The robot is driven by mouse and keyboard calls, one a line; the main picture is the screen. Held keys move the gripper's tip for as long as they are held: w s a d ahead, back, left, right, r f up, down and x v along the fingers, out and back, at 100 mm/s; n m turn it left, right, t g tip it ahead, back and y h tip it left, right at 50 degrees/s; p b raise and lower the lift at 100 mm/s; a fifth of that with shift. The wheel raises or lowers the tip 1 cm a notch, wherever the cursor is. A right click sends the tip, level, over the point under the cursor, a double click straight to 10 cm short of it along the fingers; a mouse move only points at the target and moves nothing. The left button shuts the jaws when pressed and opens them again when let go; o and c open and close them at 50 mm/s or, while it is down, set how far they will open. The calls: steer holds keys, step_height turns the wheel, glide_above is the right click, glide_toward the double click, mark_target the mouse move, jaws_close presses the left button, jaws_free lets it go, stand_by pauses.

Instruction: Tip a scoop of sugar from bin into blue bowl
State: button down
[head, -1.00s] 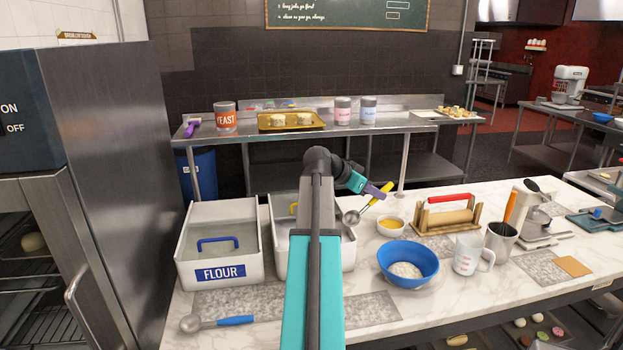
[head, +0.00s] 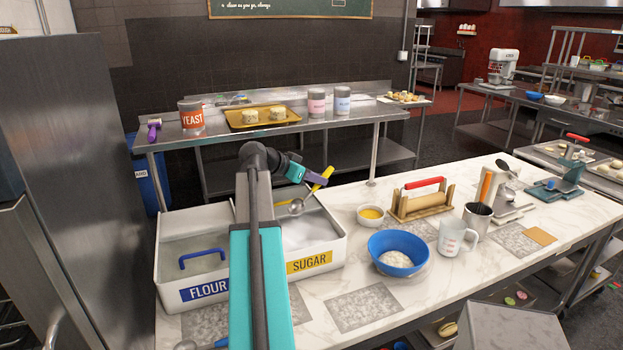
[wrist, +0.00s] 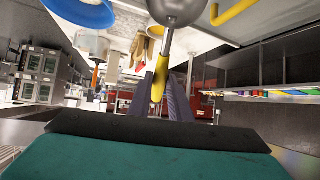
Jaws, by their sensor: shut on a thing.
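My gripper (head: 319,180) is shut on the yellow handle of a metal scoop (head: 297,207). The scoop's round cup hangs down to the left, over the back part of the sugar bin in the head view. The wrist view shows my fingers (wrist: 162,92) around the yellow handle and the underside of the scoop (wrist: 177,8). I cannot tell whether the scoop holds sugar. The white sugar bin (head: 338,252) is open, with white sugar inside and a yellow label. The blue bowl (head: 412,268) stands right of it with white powder inside; it also shows in the wrist view (wrist: 80,13).
The flour bin (head: 168,290) stands left of the sugar bin. A small dish of yellow stuff (head: 371,215), a rolling pin stand (head: 423,200), a white jug (head: 452,238) and a metal cup (head: 477,220) stand near the bowl.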

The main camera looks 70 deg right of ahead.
mark_target(316, 191)
steer(key=shift+f, duration=0.2)
steer(key=shift+f+b, duration=0.95)
steer(key=shift+f, duration=2.4)
steer(key=shift+f+b, duration=1.75)
steer(key=shift+f, duration=0.2)
steer(key=shift+r, duration=0.1)
steer(key=shift+r+p, duration=0.75)
steer(key=shift+r, duration=2.15)
steer(key=shift+r, duration=0.15)
